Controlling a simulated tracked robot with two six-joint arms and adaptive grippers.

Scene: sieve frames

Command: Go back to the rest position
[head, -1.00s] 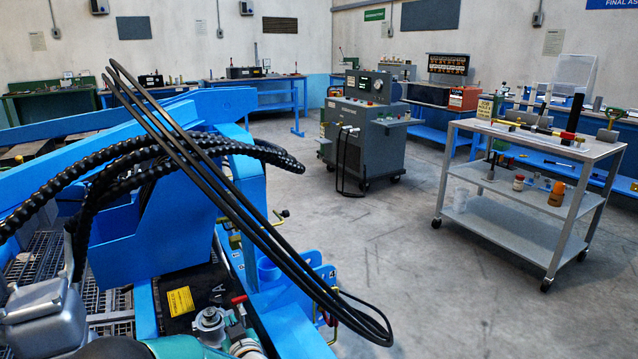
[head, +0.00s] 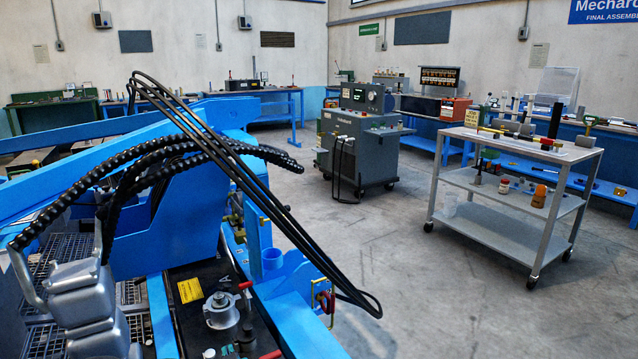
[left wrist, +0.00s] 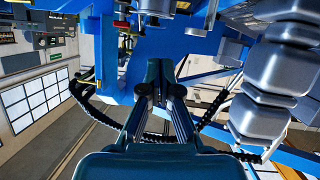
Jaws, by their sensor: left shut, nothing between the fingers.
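My left gripper (left wrist: 159,70) shows in the left wrist view, its two dark fingers close together, shut and empty. Blue structure lies beyond its tips, and I cannot tell how far off. Stacked silver housings (left wrist: 262,105) stand to its right; similar ones show at the lower left of the head view (head: 84,295). I cannot make out the left gripper clearly in the head view. My right gripper is in neither view.
A large blue frame (head: 170,215) with black looped hoses (head: 250,205) fills the left foreground. A grey test cabinet (head: 358,155) and a grey cart (head: 500,230) with small items stand beyond. Open concrete floor (head: 410,270) lies between. Benches line the walls.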

